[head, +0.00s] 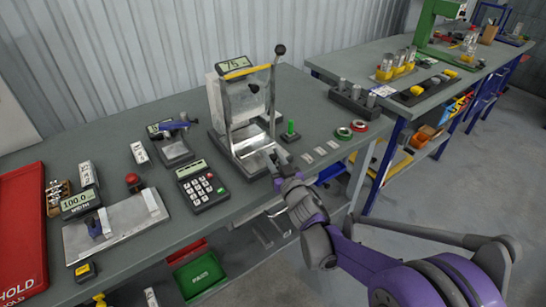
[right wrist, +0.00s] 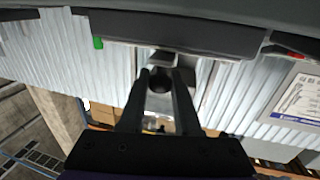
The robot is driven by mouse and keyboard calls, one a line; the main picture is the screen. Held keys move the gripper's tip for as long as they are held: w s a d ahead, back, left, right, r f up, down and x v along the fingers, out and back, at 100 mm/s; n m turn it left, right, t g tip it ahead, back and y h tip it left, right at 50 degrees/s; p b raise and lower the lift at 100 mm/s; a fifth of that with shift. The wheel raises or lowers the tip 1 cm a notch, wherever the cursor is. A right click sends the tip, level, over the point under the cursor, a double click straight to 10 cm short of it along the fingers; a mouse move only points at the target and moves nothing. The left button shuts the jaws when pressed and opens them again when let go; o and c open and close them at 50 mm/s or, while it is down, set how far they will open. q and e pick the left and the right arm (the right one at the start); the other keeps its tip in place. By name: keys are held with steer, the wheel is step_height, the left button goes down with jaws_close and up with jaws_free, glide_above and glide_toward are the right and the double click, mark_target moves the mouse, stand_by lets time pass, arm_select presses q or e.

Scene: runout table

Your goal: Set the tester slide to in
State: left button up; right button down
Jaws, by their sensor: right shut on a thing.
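The tester (head: 240,95) stands on the grey bench in the middle of the head view, with a display at its top and a tall lever with a dark ball knob at its right. Its metal slide (head: 249,146) lies low at the front, partly hidden by my right gripper (head: 273,162). In the right wrist view the fingers of my right gripper (right wrist: 161,80) are closed on the slide's dark round knob (right wrist: 160,84). How far in the slide sits is hard to tell. My left gripper is not in view.
A keypad unit (head: 201,186) stands left of the tester. A green peg on a block (head: 291,131) and red and green rings (head: 351,130) lie to its right. A metal plate fixture (head: 115,222) and a red tray (head: 22,235) are farther left.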

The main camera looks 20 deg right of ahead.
steer(key=shift+w+a, duration=0.25)
steer(key=shift+w, duration=0.35)
steer(key=shift+w+a, duration=0.2)
steer(key=shift+w, duration=0.45)
steer(key=shift+w+a, duration=0.25)
steer(key=shift+w, duration=0.35)
steer(key=c, duration=0.6)
jaws_free()
steer(key=shift+s, duration=0.1)
steer(key=s+d, duration=0.1)
steer(key=s, duration=0.9)
steer(key=shift+s+d+b, duration=0.2)
steer(key=shift+s+b, duration=0.15)
steer(key=shift+b, duration=0.1)
